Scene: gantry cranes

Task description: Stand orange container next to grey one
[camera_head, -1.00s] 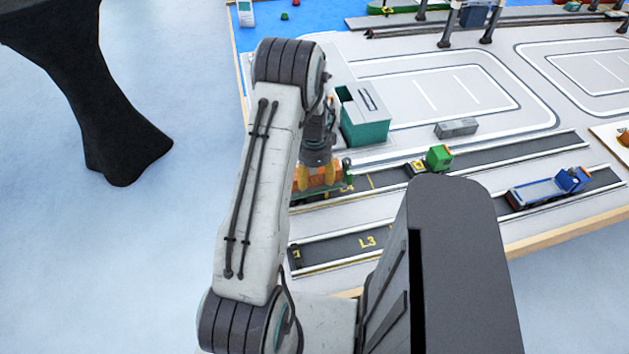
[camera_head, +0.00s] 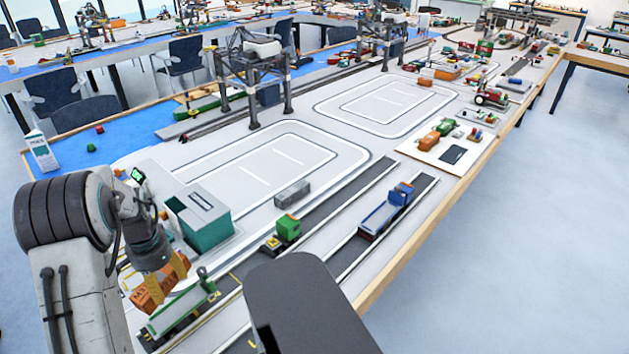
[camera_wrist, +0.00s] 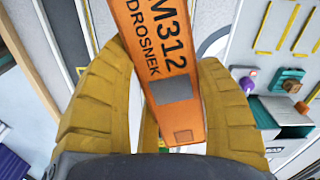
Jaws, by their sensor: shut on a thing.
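The orange container (camera_head: 146,296) is between the yellow fingers of my gripper (camera_head: 165,278) at the lower left of the head view. It looks tilted there, beside and above a green wagon (camera_head: 184,308). In the wrist view the orange container (camera_wrist: 160,35) shows dark lettering, "M312", and runs between the two yellow fingers of my gripper (camera_wrist: 160,62). My gripper is shut on it. The grey container (camera_head: 292,193) lies on the pale yard floor, right of the orange one and apart from it. The grey container is not seen in the wrist view.
A teal box-like building (camera_head: 205,225) stands between my gripper and the grey container. A green-loaded truck (camera_head: 285,232) and a blue truck (camera_head: 385,212) are on the dark lanes. A gantry crane (camera_head: 255,75) stands behind. The outlined yard (camera_head: 265,160) beyond the grey container is clear.

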